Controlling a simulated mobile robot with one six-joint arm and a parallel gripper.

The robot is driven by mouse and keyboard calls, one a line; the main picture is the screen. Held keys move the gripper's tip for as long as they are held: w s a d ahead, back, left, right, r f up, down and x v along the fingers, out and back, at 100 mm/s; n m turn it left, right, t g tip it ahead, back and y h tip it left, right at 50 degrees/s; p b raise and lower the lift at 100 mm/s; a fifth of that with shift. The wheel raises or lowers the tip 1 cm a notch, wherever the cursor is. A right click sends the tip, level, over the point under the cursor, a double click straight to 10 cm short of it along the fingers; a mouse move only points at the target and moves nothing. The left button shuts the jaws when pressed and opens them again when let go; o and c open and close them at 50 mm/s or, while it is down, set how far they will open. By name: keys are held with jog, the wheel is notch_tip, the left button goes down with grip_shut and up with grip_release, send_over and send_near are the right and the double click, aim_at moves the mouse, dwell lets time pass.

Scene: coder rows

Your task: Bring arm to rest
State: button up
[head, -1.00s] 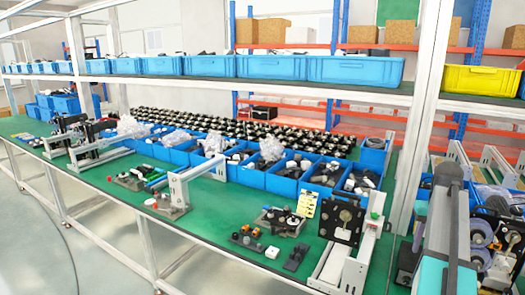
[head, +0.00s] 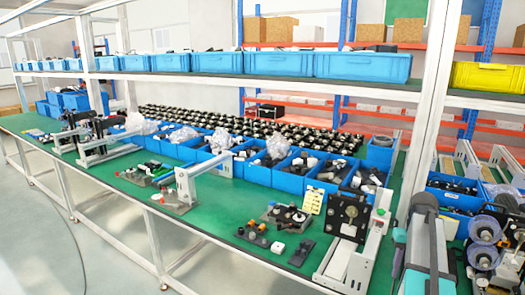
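My gripper is not in view, and no part of my arm can be made out for certain. The head view shows a long workbench with a green top (head: 222,215) running from the lower right to the far left. A grey and teal body (head: 424,235) stands at the lower right, next to white and purple reels (head: 485,229).
Blue bins (head: 290,176) line the bench middle, behind small fixtures. A white-and-black press-like device (head: 348,232) stands at the bench's right end. A shelf above carries blue bins (head: 362,66) and a yellow bin (head: 486,76). The floor (head: 40,245) at lower left is clear except for a cable.

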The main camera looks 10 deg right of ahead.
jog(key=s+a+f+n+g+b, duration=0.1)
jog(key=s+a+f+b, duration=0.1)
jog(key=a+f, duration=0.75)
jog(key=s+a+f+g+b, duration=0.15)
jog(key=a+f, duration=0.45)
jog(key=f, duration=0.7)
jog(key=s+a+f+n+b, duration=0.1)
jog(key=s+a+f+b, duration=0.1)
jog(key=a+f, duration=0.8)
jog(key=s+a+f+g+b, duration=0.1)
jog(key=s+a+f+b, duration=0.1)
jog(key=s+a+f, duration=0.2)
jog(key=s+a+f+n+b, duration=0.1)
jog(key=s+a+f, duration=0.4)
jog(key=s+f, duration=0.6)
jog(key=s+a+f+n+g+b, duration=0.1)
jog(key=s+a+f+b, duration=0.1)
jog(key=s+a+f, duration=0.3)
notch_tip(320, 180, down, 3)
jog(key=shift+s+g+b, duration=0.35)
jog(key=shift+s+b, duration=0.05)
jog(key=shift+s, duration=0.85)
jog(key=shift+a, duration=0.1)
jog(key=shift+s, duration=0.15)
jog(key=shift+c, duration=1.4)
